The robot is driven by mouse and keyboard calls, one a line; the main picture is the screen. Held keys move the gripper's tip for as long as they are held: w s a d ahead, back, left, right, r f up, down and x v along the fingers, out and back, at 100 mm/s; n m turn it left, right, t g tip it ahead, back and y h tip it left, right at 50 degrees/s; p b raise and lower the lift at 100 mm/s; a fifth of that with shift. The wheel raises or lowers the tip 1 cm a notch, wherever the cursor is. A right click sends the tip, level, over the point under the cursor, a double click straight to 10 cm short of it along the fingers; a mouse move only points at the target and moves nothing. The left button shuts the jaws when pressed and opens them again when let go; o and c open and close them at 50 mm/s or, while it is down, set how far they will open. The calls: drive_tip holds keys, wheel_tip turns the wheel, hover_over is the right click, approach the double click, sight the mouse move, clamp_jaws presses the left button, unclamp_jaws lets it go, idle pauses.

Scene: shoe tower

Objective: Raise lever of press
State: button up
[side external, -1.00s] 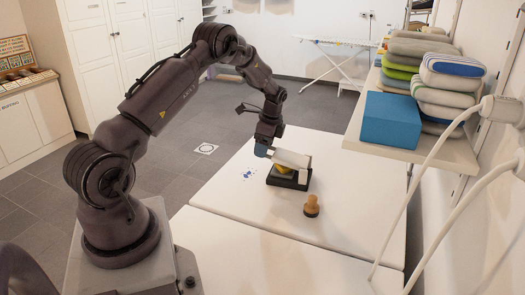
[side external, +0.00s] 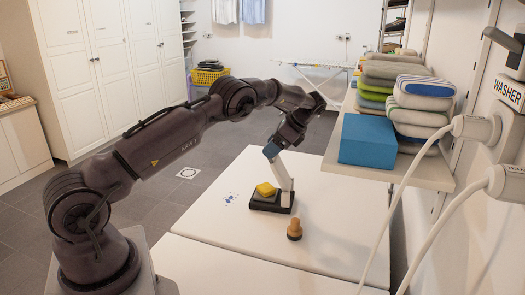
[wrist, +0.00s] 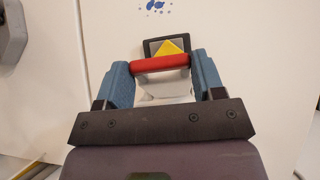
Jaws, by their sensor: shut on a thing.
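The press has a dark base (side external: 283,208) on the white table, with a yellow piece (side external: 265,189) lying on it. Its pale lever (side external: 282,176) stands raised, close to upright, at the base's right side. My gripper (side external: 273,151) is at the lever's top end. In the wrist view my gripper (wrist: 160,75) has its blue fingers shut on the red lever handle (wrist: 160,62), one finger at each end. The yellow piece (wrist: 172,47) shows beyond the handle, and part of the base is hidden behind it.
A small wooden knob-shaped object (side external: 295,230) stands on the table in front of the press. A wall shelf (side external: 384,164) at the right carries a blue box (side external: 368,140) and folded cloths (side external: 420,105). White hoses hang at the right. The table (side external: 230,250) is otherwise mostly clear.

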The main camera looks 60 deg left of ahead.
sight(276, 158)
drive_tip(key=shift+w+d, duration=1.3)
drive_tip(key=shift+w, duration=0.2)
drive_tip(key=o, duration=1.3)
drive_tip(key=shift+a+r, duration=0.1)
drive_tip(key=s+d+r, duration=0.6)
drive_tip(key=s+r, duration=0.6)
drive_tip(key=r, duration=0.1)
drive_tip(key=shift+s+d, duration=0.2)
drive_tip(key=shift+s, duration=0.1)
